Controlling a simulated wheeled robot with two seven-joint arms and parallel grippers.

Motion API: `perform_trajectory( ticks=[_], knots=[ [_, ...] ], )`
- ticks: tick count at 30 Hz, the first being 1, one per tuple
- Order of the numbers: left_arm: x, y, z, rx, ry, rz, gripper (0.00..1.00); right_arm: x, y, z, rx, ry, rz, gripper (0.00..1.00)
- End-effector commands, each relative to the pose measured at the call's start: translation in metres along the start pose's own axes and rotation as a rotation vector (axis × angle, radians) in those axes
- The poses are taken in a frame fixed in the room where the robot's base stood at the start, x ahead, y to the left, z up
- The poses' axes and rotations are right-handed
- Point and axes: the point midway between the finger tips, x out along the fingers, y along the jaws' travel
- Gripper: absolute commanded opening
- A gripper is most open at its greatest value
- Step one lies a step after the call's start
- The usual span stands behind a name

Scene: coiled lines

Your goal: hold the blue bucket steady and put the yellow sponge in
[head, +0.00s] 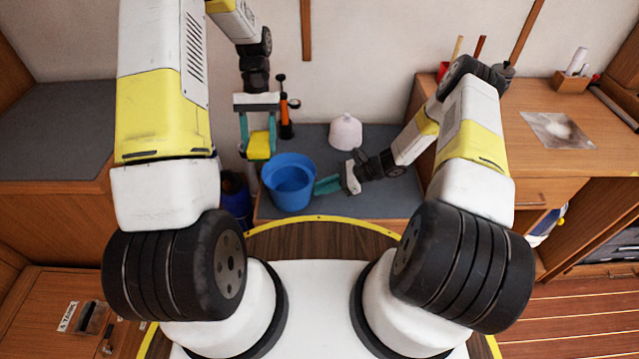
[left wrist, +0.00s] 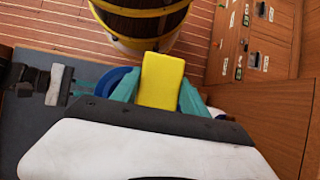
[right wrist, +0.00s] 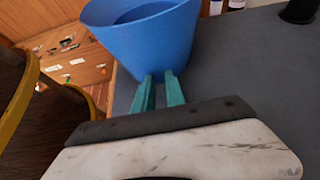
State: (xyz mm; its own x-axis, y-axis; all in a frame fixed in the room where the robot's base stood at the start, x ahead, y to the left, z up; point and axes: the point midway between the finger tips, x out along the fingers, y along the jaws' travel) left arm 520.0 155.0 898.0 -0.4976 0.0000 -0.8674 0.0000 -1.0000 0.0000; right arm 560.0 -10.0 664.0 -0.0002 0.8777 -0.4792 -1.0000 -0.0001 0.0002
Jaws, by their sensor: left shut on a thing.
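The blue bucket (head: 289,189) stands upright on the grey top of a low bench; its open mouth shows in the head view. Its wall also fills the upper right wrist view (right wrist: 150,45). My left gripper (head: 258,142) is shut on the yellow sponge (head: 259,146), holding it in the air up and left of the bucket's rim in the head view. The sponge (left wrist: 162,80) sits between the teal fingers in the left wrist view. My right gripper (head: 325,186) is at the bucket's right side, fingers close together at its wall; I cannot tell whether they touch it.
A pale pinkish-white rounded object (head: 346,131) stands on the bench behind the bucket. An orange and black tool (head: 286,118) is near the wall beside my left gripper. A dark blue container (head: 236,196) is left of the bucket. A wooden desk (head: 500,145) stands at right.

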Motion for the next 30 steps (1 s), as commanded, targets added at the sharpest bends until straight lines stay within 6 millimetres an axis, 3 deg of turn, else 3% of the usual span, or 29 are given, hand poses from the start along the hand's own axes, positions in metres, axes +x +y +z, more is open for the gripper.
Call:
perform_trajectory(
  ticks=[2, 7, 18, 25, 30],
  knots=[
    [0.0, 0.0, 0.0, 0.0, 0.0, 0.0, 0.14, 0.0, 0.0, 0.0, 0.0, 0.0, 0.0, 0.0],
    [0.0, 0.0, 0.0, 0.0, 0.0, 0.0, 0.14, -0.0001, 0.0, 0.0, 0.0, 0.0, 0.0, 0.02],
    [0.0, 0.0, 0.0, 0.0, 0.0, 0.0, 0.14, -0.0002, 0.0, -0.0001, 0.0, 0.0, 0.0, 0.73],
    [0.0, 0.0, 0.0, 0.0, 0.0, 0.0, 0.14, -0.0002, -0.0001, -0.0001, 0.0, 0.0, 0.0, 0.73],
    [0.0, 0.0, 0.0, 0.0, 0.0, 0.0, 0.14, -0.0055, -0.0024, 0.0056, -0.021, 0.009, 0.004, 0.39]
  ],
)
